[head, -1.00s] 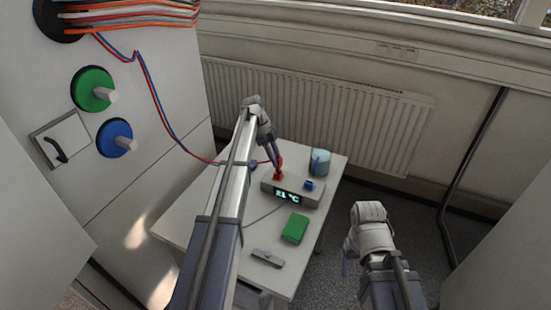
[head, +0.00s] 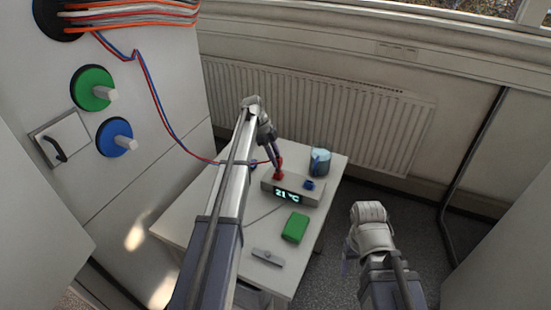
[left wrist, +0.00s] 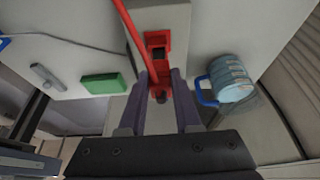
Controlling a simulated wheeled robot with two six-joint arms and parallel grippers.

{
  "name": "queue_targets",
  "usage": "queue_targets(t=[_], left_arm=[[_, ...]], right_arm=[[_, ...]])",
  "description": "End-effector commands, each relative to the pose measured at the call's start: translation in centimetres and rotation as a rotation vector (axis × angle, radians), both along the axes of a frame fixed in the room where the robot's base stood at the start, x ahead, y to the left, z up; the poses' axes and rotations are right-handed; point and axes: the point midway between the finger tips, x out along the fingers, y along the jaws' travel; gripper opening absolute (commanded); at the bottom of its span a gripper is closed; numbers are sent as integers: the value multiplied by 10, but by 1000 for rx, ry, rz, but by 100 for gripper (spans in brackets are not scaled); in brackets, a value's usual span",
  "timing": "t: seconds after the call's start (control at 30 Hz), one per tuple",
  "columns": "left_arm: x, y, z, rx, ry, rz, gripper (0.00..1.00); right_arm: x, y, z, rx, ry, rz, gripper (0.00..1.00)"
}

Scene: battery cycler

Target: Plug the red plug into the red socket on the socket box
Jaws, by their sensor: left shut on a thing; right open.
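The socket box (head: 307,199) is a grey box with a lit display, standing on the table. Its red socket (left wrist: 152,40) is on top, near the box's left end in the head view; a blue socket (head: 309,185) is at the other end. My left gripper (head: 277,166) is shut on the red plug (left wrist: 160,91), right by the red socket. A red cable (left wrist: 131,35) runs from the plug. The fingers hide part of the plug, and I cannot tell whether it is seated. My right gripper (head: 346,262) is open and empty, beyond the table's right edge.
A blue mug (head: 320,161) stands behind the box. A green block (head: 295,227) and a small grey part (head: 267,257) lie in front of it. A wall panel with green and blue knobs (head: 114,138) is at left; red and blue cables hang from it.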

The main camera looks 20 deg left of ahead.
Motion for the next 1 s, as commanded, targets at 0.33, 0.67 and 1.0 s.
queue_targets(t=[0.33,0.67,1.0], left_arm=[[0,0,-5,0,0,0,0],[0,0,-8,0,0,0,0],[0,0,-11,0,0,0,0]], right_arm=[[0,0,-5,0,0,0,71],[0,0,-8,0,0,0,71],[0,0,-11,0,0,0,71]])
